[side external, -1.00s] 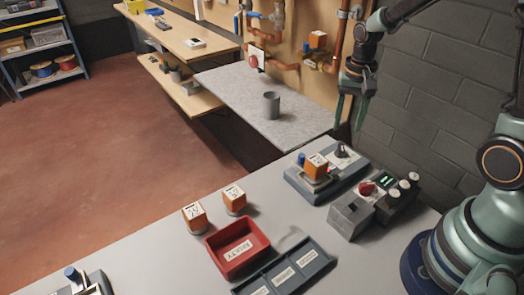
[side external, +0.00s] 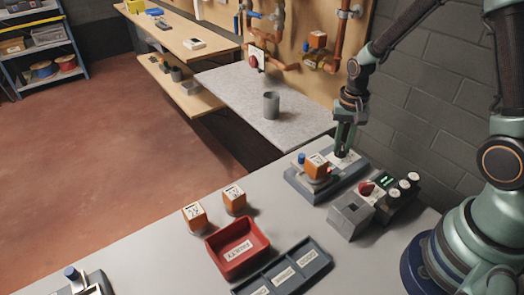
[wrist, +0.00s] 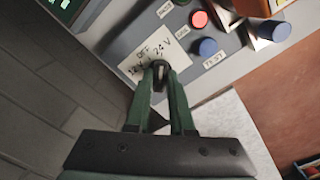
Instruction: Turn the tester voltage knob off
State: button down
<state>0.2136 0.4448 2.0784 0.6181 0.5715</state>
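In the side view my gripper (side external: 343,148) hides the knob. The knob's setting is not clear.
A red button (wrist: 199,19) and a blue button (wrist: 208,47) sit close to the knob. A grey fixture with a red knob (side external: 366,188) stands right of the tester. A red tray (side external: 236,248) and two orange blocks (side external: 195,217) lie nearer.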

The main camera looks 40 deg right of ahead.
aim_at(342, 146)
jog(key=shift+n, duration=0.3)
jog(key=n, duration=0.3)
jog(key=shift+n, duration=2.6)
jog(key=c, duration=0.8)
grip_release()
notch_tip(342, 146, up, 12)
jog(key=shift+r, duration=0.1)
